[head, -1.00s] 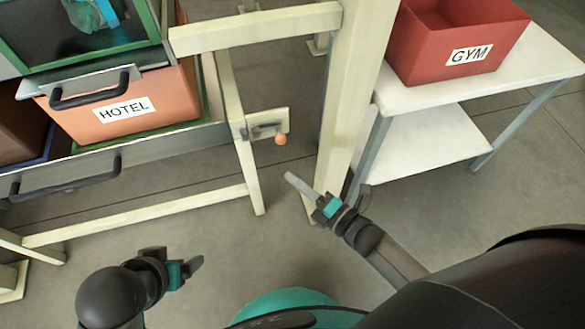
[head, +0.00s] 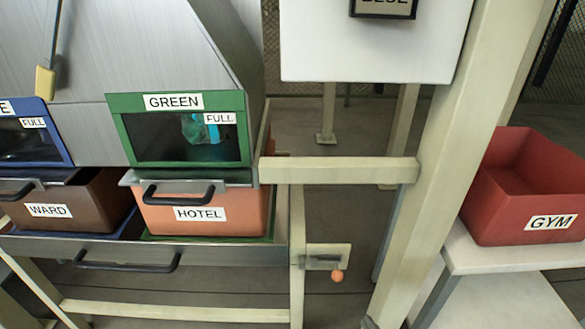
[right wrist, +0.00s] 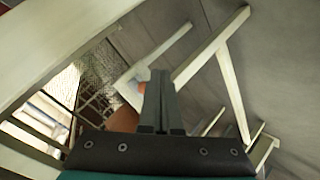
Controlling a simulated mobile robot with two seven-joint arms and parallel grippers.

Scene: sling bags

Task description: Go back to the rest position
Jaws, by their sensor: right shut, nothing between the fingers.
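My right gripper (right wrist: 160,78) is shut and empty in the right wrist view, its two fingers together. In the head view only a small dark tip of it (head: 369,323) shows at the bottom edge, beside the foot of the cream post. My left gripper is out of the head view. No bag is in my right gripper.
A cream post (head: 440,170) stands right of centre. The red GYM bin (head: 525,195) stands on a white table (head: 480,258).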

